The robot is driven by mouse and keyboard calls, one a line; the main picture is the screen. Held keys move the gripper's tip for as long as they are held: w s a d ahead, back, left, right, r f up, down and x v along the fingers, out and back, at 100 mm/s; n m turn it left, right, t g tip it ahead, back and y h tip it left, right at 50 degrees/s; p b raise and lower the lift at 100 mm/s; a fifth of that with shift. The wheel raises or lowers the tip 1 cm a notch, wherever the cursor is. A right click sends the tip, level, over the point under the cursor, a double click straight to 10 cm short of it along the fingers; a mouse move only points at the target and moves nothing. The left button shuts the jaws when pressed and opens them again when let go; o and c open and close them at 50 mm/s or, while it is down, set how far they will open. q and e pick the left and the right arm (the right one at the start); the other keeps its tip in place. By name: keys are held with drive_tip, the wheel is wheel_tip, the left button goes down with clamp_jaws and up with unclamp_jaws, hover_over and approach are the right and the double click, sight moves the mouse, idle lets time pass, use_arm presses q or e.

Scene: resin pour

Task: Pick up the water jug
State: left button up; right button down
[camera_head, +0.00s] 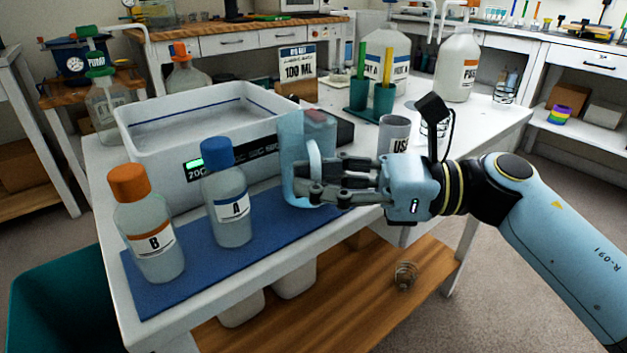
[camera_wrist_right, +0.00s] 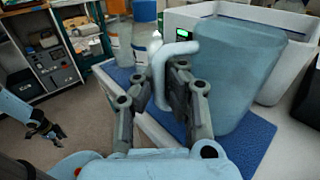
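The water jug (camera_head: 292,150) is a pale blue, see-through vessel with a loop handle, upright at the right end of the blue mat. It fills the right of the wrist view (camera_wrist_right: 240,70). My right gripper (camera_head: 315,178) reaches in from the right, its fingers on both sides of the handle. In the wrist view the right gripper (camera_wrist_right: 166,80) has the handle's upright bar between its fingers, with little or no gap. The jug's base looks to be on or very near the mat. My left gripper (camera_wrist_right: 46,128) is small at the left of the wrist view, empty, its fingers apart.
Bottle B (camera_head: 150,228), orange-capped, and bottle A (camera_head: 228,200), blue-capped, stand left of the jug on the blue mat (camera_head: 190,280). A white tub (camera_head: 140,165) with a scale display is behind them. A grey cup (camera_head: 393,133) and green pen cups (camera_head: 382,100) stand farther back. A teal bin (camera_head: 55,310) is front left.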

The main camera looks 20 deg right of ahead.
sight(314, 156)
drive_tip(key=shift+r, duration=0.65)
wheel_tip(314, 156, up, 3)
drive_tip(key=shift+f+p, duration=0.1)
drive_tip(key=shift+p, duration=0.3)
drive_tip(key=s+d+r+p, duration=0.3)
drive_tip(key=s+d+r, duration=0.3)
drive_tip(key=d, duration=0.3)
drive_tip(key=shift+s+d+r+p, duration=0.25)
drive_tip(key=shift+s+r+p, duration=0.05)
idle(0.3)
